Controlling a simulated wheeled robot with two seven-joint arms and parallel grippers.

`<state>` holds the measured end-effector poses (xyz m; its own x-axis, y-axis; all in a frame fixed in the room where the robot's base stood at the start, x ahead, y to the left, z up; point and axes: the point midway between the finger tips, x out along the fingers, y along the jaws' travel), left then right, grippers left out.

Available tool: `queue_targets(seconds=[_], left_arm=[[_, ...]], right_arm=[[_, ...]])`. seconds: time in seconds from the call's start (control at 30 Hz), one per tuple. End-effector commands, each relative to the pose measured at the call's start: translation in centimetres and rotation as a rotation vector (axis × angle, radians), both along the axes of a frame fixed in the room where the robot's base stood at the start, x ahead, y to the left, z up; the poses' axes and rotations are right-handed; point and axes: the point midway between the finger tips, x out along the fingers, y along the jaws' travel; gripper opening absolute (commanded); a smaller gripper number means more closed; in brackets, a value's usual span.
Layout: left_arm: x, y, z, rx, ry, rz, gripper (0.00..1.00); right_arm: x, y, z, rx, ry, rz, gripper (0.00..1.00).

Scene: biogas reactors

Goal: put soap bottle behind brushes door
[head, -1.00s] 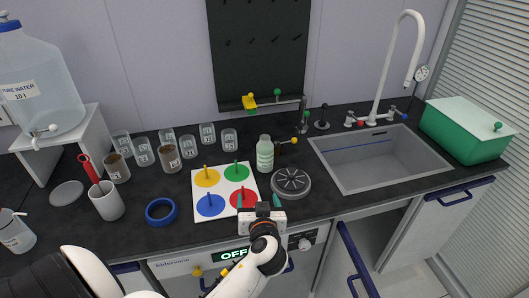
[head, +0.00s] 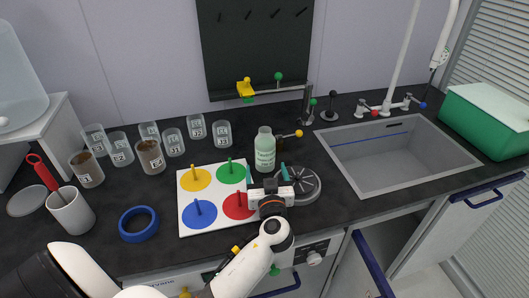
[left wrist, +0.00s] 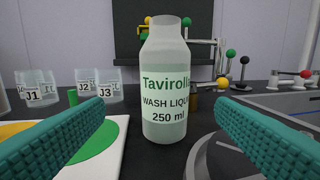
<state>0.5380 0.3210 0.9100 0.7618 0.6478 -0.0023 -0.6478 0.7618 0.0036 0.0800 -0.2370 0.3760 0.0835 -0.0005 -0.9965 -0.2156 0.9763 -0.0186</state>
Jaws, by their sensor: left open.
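The soap bottle (head: 265,152) is pale green and stands upright on the black counter, between the coloured-spot board and a round grey disc. In the left wrist view the bottle (left wrist: 168,75) reads "WASH LIQUID 250 ml". My left gripper (head: 267,176) is open just in front of the bottle. In the left wrist view its teal fingers (left wrist: 160,112) are spread to either side, with the bottle ahead between them, not gripped. A blue door handle (head: 372,262) shows below the counter right of centre. No brushes label is readable. My right gripper is out of view.
The board (head: 205,222) with coloured spots and pegs lies left of the bottle, the grey disc (head: 303,186) right. A tap lever with an orange knob (head: 298,133) stands close behind it. Several glass jars (head: 150,156) stand left. The sink (head: 400,160) is at right.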

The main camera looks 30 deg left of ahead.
Motion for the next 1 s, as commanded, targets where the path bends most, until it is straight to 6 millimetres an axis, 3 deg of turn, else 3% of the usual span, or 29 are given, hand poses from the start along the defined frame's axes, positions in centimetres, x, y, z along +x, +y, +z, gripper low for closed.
queue_targets(seconds=[0.2, 0.47, 0.7, 1.0], left_arm=[[3.1, 2.6, 0.6, 0.003, 0.0, 0.002, 0.79], [4.7, 3.9, 0.6, 0.001, -0.001, 0.002, 0.79], [7.6, 5.7, 1.1, 0.003, 0.001, 0.001, 0.79], [8.6, 6.5, 0.8, -0.001, 0.0, 0.0, 0.79]], right_arm=[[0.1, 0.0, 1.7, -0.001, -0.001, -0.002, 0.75], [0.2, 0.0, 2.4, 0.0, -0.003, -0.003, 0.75], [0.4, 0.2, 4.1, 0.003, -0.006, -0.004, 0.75], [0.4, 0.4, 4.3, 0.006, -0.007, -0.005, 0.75]])
